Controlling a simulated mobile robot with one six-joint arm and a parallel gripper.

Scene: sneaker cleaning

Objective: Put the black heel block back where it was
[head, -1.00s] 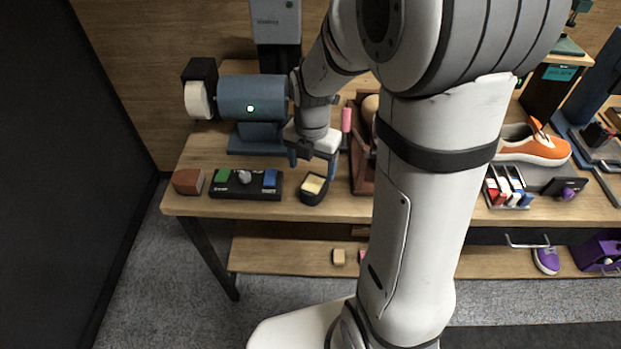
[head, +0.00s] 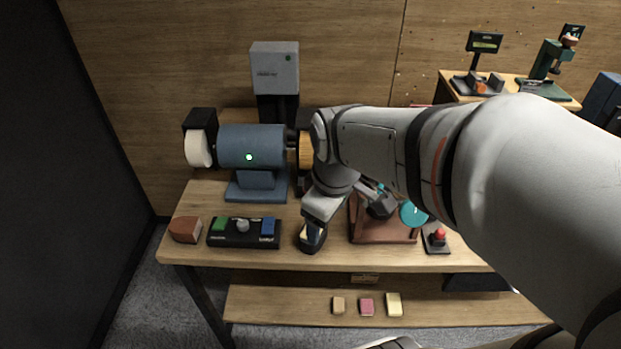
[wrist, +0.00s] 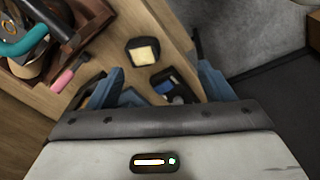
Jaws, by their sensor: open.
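I cannot pick out a black heel block for certain in either view. A black holder with a cream pad (head: 311,246) stands near the table's front edge and is partly hidden by my gripper (head: 313,232). In the wrist view the holder's cream pad (wrist: 143,54) shows whole, just beyond my fingertips. My gripper (wrist: 160,72) is open, its two blue fingers spread, with nothing visible between them except the table and the objects beyond. Whether it touches the holder cannot be told.
A black control box (head: 243,232) with green and blue buttons is left of the holder, and a brown block (head: 186,229) farther left. A brown tool tray (head: 383,235) is on the right. A blue grinder (head: 252,147) stands behind. Several pale and pink blocks lie on the lower shelf (head: 260,303).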

